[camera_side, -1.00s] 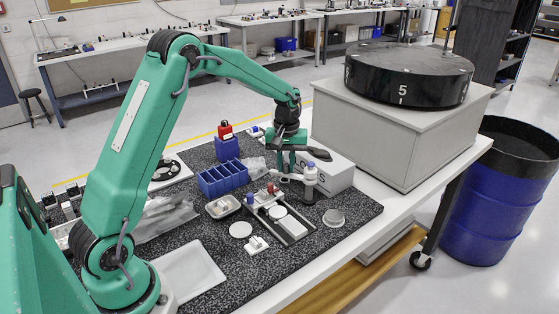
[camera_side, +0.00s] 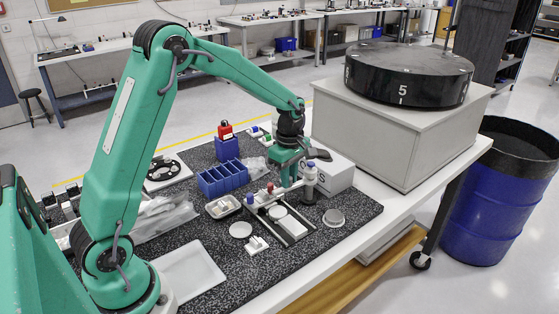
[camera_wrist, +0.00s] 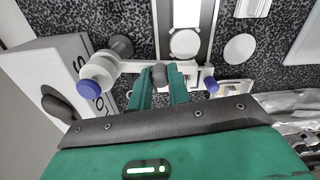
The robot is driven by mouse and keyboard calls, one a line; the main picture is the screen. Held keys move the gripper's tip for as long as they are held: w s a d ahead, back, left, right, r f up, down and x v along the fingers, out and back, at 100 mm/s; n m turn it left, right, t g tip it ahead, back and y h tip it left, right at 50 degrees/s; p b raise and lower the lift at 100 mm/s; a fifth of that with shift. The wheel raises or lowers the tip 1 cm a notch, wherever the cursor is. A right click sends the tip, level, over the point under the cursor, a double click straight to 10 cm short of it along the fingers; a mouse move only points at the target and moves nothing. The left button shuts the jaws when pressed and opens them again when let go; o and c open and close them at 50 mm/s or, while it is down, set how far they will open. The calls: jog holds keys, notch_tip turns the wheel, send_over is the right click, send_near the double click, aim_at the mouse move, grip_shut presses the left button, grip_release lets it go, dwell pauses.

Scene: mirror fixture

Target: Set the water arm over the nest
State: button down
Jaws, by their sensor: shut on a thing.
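The water arm (camera_wrist: 132,66) is a white bar reaching sideways from a blue-capped post (camera_side: 310,178), which also shows in the wrist view (camera_wrist: 92,80). My gripper (camera_side: 287,185) is low over the fixture. In the wrist view my gripper (camera_wrist: 160,84) has its green fingers shut on the arm around a dark grey knob (camera_wrist: 159,74). The fixture plate (camera_side: 296,231) carries round white discs, one of which (camera_wrist: 185,43) I take as the nest. It shows uncovered beyond the arm in the wrist view. The bar's far end is partly hidden.
A blue divided bin (camera_side: 222,179) and a small metal tray (camera_side: 223,206) stand left of the fixture. A white lettered box (camera_side: 335,172) is close behind the post. A round metal dish (camera_side: 334,217) and a loose white disc (camera_side: 240,230) flank the plate.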

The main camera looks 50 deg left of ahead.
aim_at(291, 179)
jog(key=shift+d+n, duration=0.4)
jog(key=shift+n, duration=0.3)
jog(key=c, duration=1.3)
grip_release()
jog(key=shift+r, duration=3.95)
